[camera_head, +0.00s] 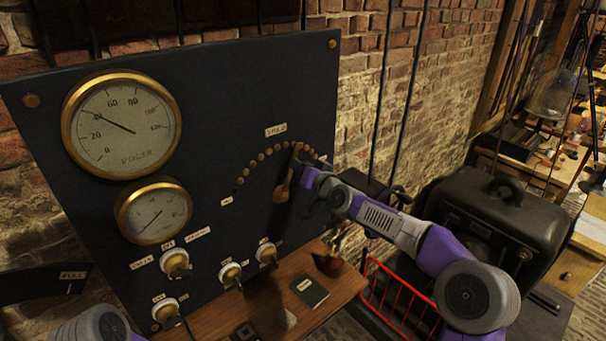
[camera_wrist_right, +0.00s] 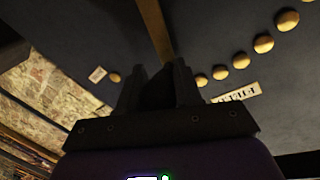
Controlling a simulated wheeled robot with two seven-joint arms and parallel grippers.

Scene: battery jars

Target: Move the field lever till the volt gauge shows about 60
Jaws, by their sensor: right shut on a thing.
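The volt gauge (camera_head: 122,150) is a brass-rimmed dial at the upper left of the dark panel. Its needle points to the upper left, at about 40. The brass field lever (camera_head: 283,188) stands nearly upright on the panel, its tip leaning slightly right among an arc of brass studs (camera_head: 253,167). My right gripper (camera_head: 307,172) is shut on the lever near its upper part. In the right wrist view the lever (camera_wrist_right: 155,28) runs up from between the dark fingers (camera_wrist_right: 158,85), which hide the gripped part. My left gripper is out of view.
A smaller gauge (camera_head: 153,213) and several pale knobs (camera_head: 175,262) sit lower on the panel. Below is a wooden shelf (camera_head: 205,325) with a dark booklet (camera_head: 309,291). A red wire rack (camera_head: 400,300) and a large dark case (camera_head: 500,220) stand at the right.

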